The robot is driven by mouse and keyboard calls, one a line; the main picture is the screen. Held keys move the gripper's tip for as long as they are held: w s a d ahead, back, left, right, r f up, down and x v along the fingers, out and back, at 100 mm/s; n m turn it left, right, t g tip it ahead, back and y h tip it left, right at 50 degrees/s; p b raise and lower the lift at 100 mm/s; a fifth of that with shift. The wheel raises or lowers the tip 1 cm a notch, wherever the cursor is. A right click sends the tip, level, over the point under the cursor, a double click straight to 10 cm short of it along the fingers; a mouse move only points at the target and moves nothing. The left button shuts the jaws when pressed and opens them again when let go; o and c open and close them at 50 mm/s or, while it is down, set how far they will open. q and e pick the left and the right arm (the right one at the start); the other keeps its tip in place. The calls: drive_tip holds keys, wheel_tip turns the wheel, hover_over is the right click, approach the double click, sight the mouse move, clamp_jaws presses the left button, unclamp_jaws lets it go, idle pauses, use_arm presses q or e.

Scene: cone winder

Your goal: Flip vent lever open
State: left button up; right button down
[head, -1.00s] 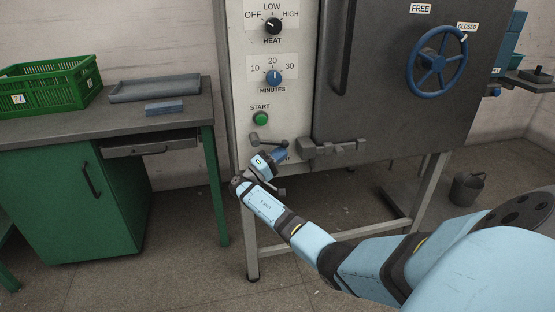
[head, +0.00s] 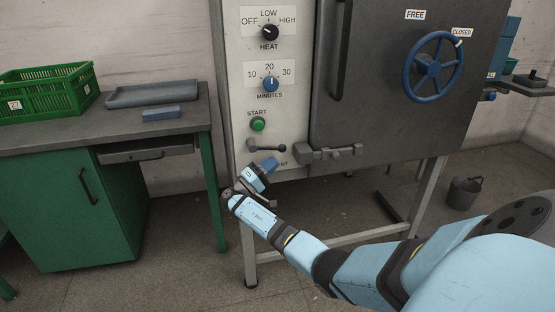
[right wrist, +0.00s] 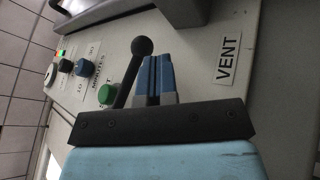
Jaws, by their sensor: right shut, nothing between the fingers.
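The vent lever (head: 266,146) is a dark rod with a ball knob, low on the cabinet's pale panel. It points right, roughly level, in the head view. In the right wrist view the lever (right wrist: 131,72) runs up to its ball knob, left of the VENT label (right wrist: 229,58). My right gripper (head: 269,164) is just below the lever in the head view. In the right wrist view its blue fingertips (right wrist: 157,65) are shut and empty, close beside the rod and knob. I cannot tell whether they touch. My left gripper is not in view.
The green START button (head: 258,125) and MINUTES knob (head: 271,83) are above the lever. A door latch (head: 328,153) lies right of it. The grey door has a blue handwheel (head: 434,67). A workbench (head: 60,137) with a green crate (head: 45,91) stands at left.

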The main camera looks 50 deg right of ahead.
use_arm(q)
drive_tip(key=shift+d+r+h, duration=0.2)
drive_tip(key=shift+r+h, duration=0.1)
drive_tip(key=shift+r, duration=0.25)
use_arm(e)
drive_tip(key=v, duration=1)
drive_tip(key=shift+a+f, duration=0.25)
drive_tip(key=shift+a, duration=0.05)
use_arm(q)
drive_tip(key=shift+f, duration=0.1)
